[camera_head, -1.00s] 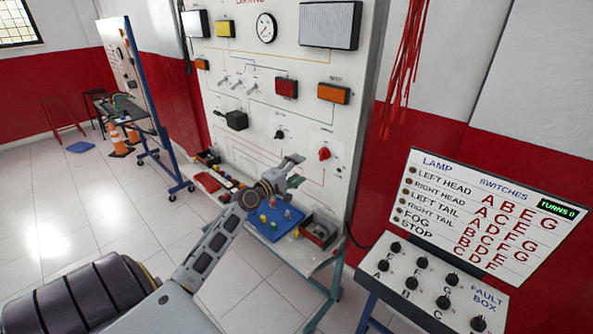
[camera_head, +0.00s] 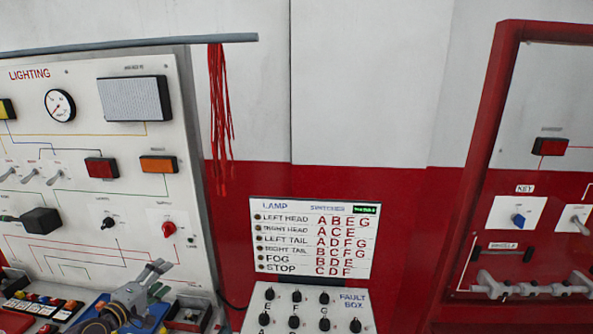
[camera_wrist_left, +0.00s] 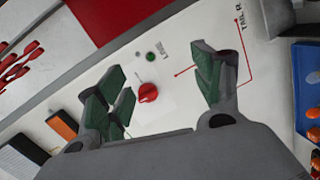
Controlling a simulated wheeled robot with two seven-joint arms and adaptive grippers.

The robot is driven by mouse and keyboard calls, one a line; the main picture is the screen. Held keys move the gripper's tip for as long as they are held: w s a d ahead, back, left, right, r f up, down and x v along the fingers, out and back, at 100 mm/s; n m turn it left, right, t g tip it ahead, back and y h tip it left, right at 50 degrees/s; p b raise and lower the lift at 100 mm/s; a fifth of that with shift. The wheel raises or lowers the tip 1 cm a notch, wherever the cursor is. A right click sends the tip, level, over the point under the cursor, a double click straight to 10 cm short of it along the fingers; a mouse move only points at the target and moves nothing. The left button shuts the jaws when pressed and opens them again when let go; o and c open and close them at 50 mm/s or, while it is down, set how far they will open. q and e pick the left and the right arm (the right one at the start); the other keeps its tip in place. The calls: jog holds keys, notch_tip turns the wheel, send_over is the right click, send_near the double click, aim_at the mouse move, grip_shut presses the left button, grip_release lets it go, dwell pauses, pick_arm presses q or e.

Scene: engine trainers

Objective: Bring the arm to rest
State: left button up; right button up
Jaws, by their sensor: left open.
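My left gripper (camera_head: 151,279) is low at the left of the head view, in front of the lower part of the white lighting board (camera_head: 128,211). In the left wrist view its two green-padded fingers (camera_wrist_left: 160,88) are spread apart with nothing between them. Beyond the fingers, that view shows the board's red knob (camera_wrist_left: 148,92), apart from the fingers as far as I can tell. The knob also shows in the head view (camera_head: 169,229), above and right of the gripper. My right gripper is not in view.
A fault box (camera_head: 309,308) with black knobs and a lamp chart (camera_head: 312,238) stands right of the board. Red cords (camera_head: 219,120) hang behind. A red-framed panel (camera_head: 489,150) stands at the far right. A blue tray (camera_head: 92,308) lies below the board.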

pick_arm(q)
jog(key=s+d+f+m+g, duration=0.9)
jog(key=s+d+f+m, duration=0.4)
jog(key=s+d, duration=0.5)
jog(key=s+f+m+g+y, duration=0.1)
jog(key=s+m+g+y, duration=0.15)
jog(key=s, duration=0.75)
notch_tip(320, 180, down, 33)
jog(key=s+g, duration=0.2)
jog(key=s, duration=0.1)
jog(key=s+a+f, duration=0.1)
jog(key=s+f, duration=0.9)
jog(key=s, duration=0.1)
jog(key=s+a+f+g, duration=0.1)
jog(key=s+a+f, duration=0.1)
jog(key=s+f, duration=0.8)
jog(key=shift+s+a+f, duration=0.15)
jog(key=shift+s+a, duration=0.1)
jog(key=shift+s, duration=0.5)
